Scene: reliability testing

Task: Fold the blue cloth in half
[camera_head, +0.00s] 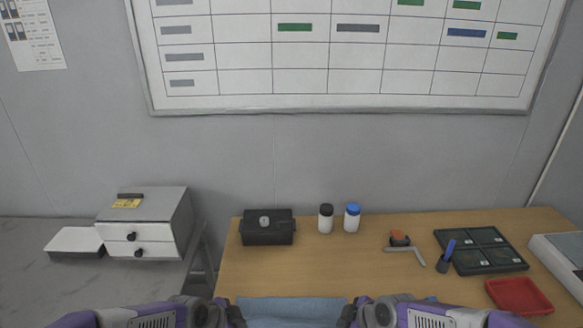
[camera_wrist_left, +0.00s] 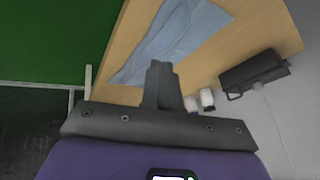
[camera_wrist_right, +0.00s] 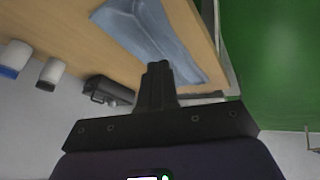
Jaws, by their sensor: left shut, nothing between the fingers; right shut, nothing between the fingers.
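The blue cloth (camera_head: 290,307) lies on the wooden table at the bottom of the head view, its near part cut off by the frame. In the left wrist view the cloth (camera_wrist_left: 185,42) shows creases and an overlapping edge. It also shows in the right wrist view (camera_wrist_right: 150,38). My left gripper (camera_head: 236,314) is at the cloth's left side, shut and empty; its fingers (camera_wrist_left: 160,78) are together. My right gripper (camera_head: 349,314) is over the cloth's right part, shut and empty, fingers (camera_wrist_right: 157,76) together. Contact with the cloth cannot be told.
Behind the cloth on the table (camera_head: 300,268) stand a black box (camera_head: 268,232), a black-capped bottle (camera_head: 326,220) and a blue-capped bottle (camera_head: 352,219). To the right are an orange-and-grey tool (camera_head: 400,240), a dark tray (camera_head: 482,262) and a red tray (camera_head: 518,297). The table's middle is clear.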

